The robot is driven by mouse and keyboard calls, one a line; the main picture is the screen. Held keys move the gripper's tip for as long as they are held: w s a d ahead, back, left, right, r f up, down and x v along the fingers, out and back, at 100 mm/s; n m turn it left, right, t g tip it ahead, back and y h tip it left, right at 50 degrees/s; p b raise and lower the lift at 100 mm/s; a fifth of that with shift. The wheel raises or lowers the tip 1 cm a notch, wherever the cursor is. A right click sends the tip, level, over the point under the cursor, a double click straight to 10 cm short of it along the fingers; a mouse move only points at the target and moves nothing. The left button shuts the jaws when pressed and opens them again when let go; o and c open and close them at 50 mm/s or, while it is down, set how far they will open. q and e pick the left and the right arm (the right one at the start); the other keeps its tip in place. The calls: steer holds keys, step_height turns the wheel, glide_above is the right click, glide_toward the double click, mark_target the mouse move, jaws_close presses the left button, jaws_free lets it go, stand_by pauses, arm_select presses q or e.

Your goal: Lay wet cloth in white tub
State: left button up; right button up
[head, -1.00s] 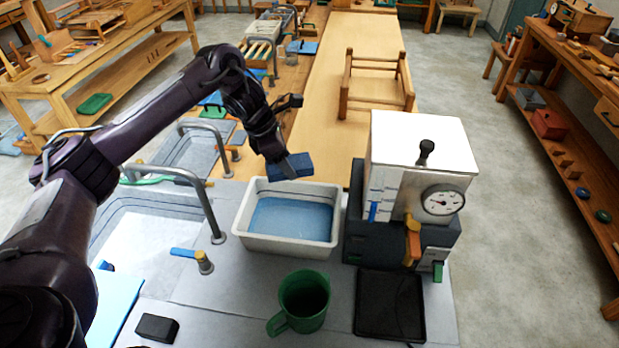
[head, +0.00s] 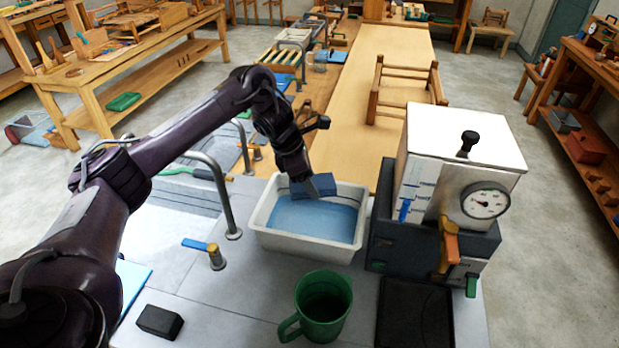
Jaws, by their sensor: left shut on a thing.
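The white tub (head: 262,229) stands on the grey counter, with a blue surface inside that looks like water. My left gripper (head: 312,186) is shut on a folded dark blue cloth (head: 325,183). The cloth is at the tub's far side, within or just over the rim; I cannot tell whether it touches the water. The gripper's fingers partly cover the cloth. My right gripper is not in view.
A boxy machine with a white lid and dial (head: 461,170) stands close right of the tub. A green mug (head: 322,305) stands in front. A curved tap (head: 226,195) rises to the left. A black block (head: 160,321) lies front left.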

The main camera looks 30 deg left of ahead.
mark_target(297, 184)
arm_select(q)
step_height(297, 184, down, 9)
steer(key=b, duration=0.7)
steer(key=o, duration=1.1)
steer(key=shift+f, duration=0.1)
steer(key=p+v, duration=0.1)
steer(key=v, duration=0.7)
steer(key=shift+p, duration=0.3)
steer(key=shift+f, duration=0.1)
